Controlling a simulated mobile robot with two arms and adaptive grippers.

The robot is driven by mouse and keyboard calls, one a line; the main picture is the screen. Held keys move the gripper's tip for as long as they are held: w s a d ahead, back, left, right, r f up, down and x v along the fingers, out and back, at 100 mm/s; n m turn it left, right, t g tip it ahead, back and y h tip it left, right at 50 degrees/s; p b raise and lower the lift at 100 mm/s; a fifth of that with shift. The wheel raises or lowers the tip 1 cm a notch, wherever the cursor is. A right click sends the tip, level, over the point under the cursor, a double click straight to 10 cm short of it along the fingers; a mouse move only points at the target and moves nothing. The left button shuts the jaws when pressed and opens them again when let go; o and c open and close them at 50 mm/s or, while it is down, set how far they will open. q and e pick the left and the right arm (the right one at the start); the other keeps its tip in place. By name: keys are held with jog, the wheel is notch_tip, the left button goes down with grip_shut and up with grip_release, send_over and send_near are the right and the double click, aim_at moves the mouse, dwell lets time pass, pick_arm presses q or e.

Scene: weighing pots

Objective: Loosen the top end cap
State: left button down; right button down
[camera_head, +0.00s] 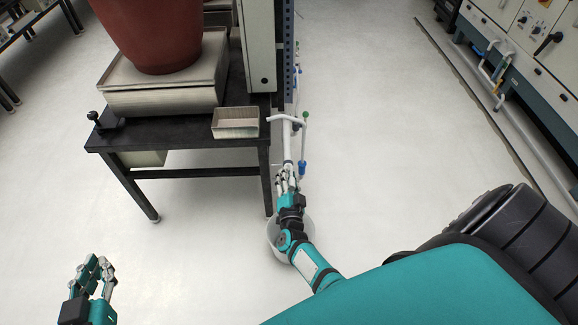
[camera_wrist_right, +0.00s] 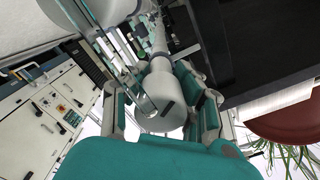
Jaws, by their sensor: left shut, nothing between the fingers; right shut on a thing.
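White pipework (camera_head: 288,140) stands beside the dark table's right leg, with a cross piece at its top. My right gripper (camera_head: 287,182) is at the lower end of this pipe. In the right wrist view a thick white cylindrical end (camera_wrist_right: 164,98), seemingly the end cap, lies between the fingers of my right gripper (camera_wrist_right: 163,108), which is shut on it. The fingers and arm hide the cap in the head view. My left gripper (camera_head: 92,272) is shut and empty over the floor at the lower left, far from the pipe.
A white bucket (camera_head: 274,232) stands on the floor under my right forearm. The dark table (camera_head: 185,136) carries a scale (camera_head: 160,100) with a red pot (camera_head: 160,30) and a small metal tray (camera_head: 236,123). Open floor lies to the right, before a control cabinet (camera_head: 530,70).

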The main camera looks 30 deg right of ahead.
jog(key=c, duration=0.9)
grip_release()
jog(key=shift+v, duration=3.75)
